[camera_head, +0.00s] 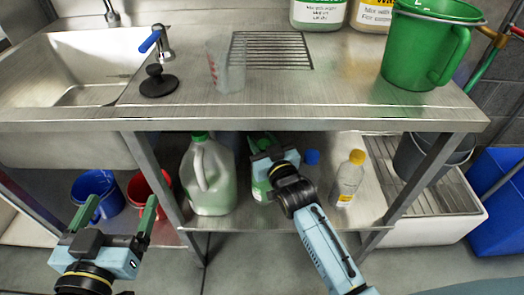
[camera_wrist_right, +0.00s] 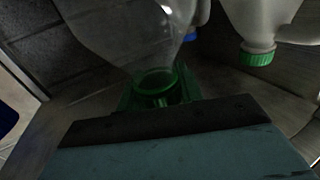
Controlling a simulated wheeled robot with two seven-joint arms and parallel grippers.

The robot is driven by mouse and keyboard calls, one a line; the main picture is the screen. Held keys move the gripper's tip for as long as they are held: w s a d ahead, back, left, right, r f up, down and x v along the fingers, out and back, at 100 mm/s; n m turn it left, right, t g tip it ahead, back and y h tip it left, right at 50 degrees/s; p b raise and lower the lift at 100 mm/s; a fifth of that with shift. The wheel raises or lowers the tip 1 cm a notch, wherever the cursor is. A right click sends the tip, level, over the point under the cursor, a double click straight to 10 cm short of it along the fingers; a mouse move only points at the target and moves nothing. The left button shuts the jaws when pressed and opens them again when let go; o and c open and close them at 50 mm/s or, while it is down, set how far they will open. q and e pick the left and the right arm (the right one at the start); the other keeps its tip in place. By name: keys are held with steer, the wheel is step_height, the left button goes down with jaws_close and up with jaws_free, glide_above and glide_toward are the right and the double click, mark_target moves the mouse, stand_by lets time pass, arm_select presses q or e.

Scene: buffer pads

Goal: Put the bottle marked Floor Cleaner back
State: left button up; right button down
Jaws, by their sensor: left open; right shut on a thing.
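My right gripper (camera_head: 265,160) reaches over the lower shelf and is shut on a clear bottle (camera_wrist_right: 130,40) at its green neck or cap. In the head view this bottle (camera_head: 260,190) is mostly hidden behind my gripper and arm, with a little green showing. Whether it stands on the shelf or is lifted I cannot tell. I cannot read Floor Cleaner on any bottle. A clear bottle with yellow liquid and a yellow cap (camera_head: 349,180) stands right of my arm. A blue-capped bottle (camera_head: 311,158) is partly hidden beside it. My left gripper (camera_head: 118,212) is open and empty at the lower left.
A large jug with a green cap (camera_head: 209,180) stands left of the held bottle. The steel counter (camera_head: 330,85) overhangs the lower shelf (camera_head: 375,215). A green measuring jug (camera_head: 425,45) and a clear cup (camera_head: 228,75) stand on top. Table legs flank the shelf.

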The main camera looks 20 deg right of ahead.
step_height(320, 180, down, 3)
steer(key=shift+b, duration=0.9)
arm_select(q)
step_height(320, 180, up, 8)
steer(key=s+d+t+h, duration=0.1)
steer(key=t, duration=0.4)
steer(key=shift+f+h, duration=0.2)
steer(key=shift+h, duration=0.2)
arm_select(e)
steer(key=shift+f, duration=0.2)
steer(key=c, duration=0.9)
jaws_free()
steer(key=shift+f, duration=0.1)
arm_select(q)
steer(key=shift+s+r, duration=0.1)
steer(key=shift+r, duration=0.05)
